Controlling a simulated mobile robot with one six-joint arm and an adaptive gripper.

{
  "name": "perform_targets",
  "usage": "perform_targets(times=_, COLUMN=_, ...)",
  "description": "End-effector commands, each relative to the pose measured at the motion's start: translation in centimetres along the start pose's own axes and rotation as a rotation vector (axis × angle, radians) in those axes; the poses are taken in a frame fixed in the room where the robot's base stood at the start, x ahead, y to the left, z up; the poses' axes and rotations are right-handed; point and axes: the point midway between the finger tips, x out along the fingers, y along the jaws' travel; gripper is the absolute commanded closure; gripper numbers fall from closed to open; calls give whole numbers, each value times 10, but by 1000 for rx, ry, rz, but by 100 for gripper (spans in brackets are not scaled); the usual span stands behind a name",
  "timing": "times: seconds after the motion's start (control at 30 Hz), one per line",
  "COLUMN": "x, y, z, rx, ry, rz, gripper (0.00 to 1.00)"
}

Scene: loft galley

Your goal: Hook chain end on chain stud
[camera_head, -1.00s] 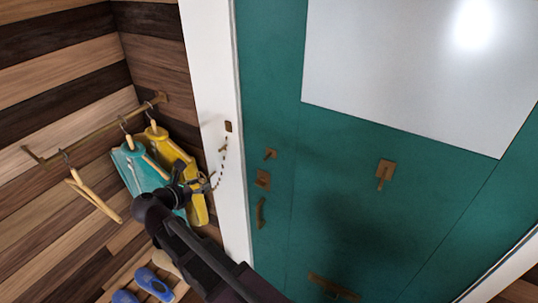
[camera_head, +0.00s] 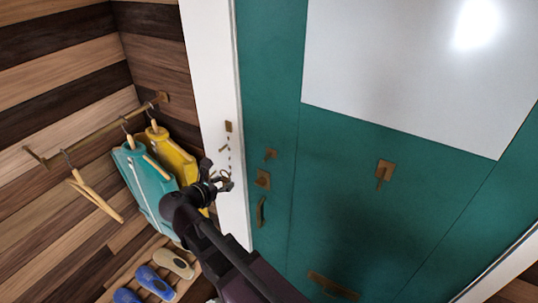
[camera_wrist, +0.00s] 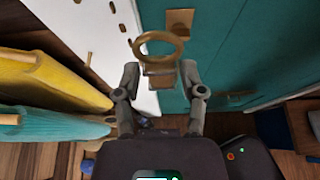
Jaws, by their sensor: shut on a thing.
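My gripper (camera_head: 224,182) is in front of the white door frame, beside the teal door's left edge. In the wrist view my gripper (camera_wrist: 160,74) is shut on the brass tab of the chain end, whose ring (camera_wrist: 158,33) stands out beyond the fingertips. The chain (camera_head: 228,150) hangs from a brass mount (camera_head: 228,126) on the frame; its lower part is partly hidden near the gripper. The chain stud (camera_head: 270,154) is a small brass fitting on the door, up and right of the gripper. A brass plate (camera_wrist: 180,20) shows beyond the ring; I cannot tell which fitting it is.
A brass lock plate (camera_head: 262,180) and pull handle (camera_head: 260,212) are on the door below the stud. Teal (camera_head: 147,185) and yellow (camera_head: 172,158) garments hang at left, close to my arm. Slippers (camera_head: 155,282) lie below.

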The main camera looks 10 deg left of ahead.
Motion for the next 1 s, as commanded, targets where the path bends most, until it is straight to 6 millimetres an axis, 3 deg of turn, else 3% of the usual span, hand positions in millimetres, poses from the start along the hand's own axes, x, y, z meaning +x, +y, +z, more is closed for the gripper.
perform_targets(times=1.0, x=28, y=-62, z=22, rx=0, ry=0, rz=-1, gripper=94)
